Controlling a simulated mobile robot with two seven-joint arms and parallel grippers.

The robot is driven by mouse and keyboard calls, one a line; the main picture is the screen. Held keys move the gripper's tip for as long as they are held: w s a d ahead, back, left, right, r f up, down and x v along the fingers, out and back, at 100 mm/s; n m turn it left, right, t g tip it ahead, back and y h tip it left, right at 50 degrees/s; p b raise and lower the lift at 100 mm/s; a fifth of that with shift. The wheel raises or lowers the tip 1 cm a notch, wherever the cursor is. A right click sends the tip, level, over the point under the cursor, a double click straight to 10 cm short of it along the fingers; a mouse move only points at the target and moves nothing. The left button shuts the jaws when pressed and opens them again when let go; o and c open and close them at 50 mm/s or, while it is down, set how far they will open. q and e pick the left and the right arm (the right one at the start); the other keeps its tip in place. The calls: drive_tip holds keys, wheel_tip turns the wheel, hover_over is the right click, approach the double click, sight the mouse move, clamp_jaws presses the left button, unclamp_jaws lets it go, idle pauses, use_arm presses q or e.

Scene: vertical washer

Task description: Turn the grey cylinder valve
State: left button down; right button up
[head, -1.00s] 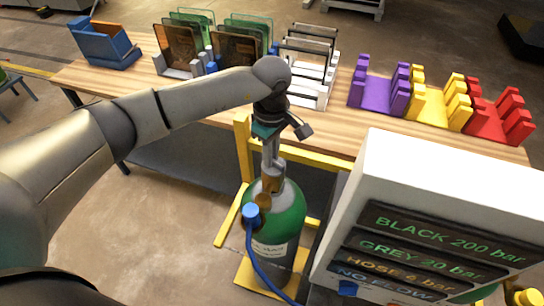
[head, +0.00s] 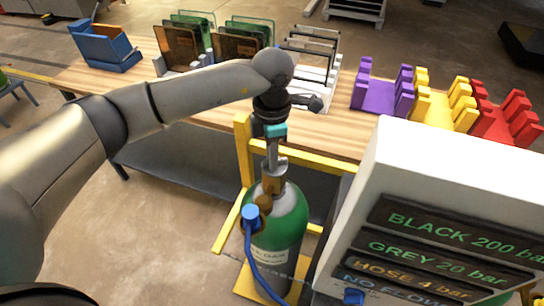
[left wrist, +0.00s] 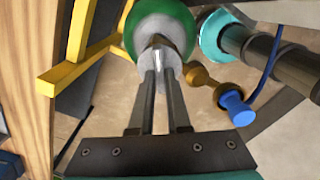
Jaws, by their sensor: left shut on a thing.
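The gas cylinder (head: 287,212) stands upright in the middle of the head view, with a green shoulder and a label on its body. Its valve top (left wrist: 160,58) is a small grey piece in the left wrist view. My left gripper (head: 274,160) reaches down from above and is shut on this valve top, its two fingers (left wrist: 158,78) on either side. The fingers partly hide the valve. A brass fitting with a blue knob (head: 250,212) sits on the cylinder's side. My right gripper is not seen.
A white panel (head: 440,170) at the right reads BLACK 200 bar, GREY 20 bar and apparently HOSE 4 bar. A yellow frame (head: 245,160) stands behind the cylinder. A blue hose (head: 256,265) runs down its front. A wooden table (head: 225,112) with coloured racks lies behind.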

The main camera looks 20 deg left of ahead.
use_arm(q)
drive_tip(key=shift+n, duration=1.1)
drive_tip(key=c, duration=0.9)
unclamp_jaws()
wheel_tip(320, 180, up, 15)
drive_tip(key=shift+r+b, duration=0.15)
drive_tip(key=shift+b, duration=0.8)
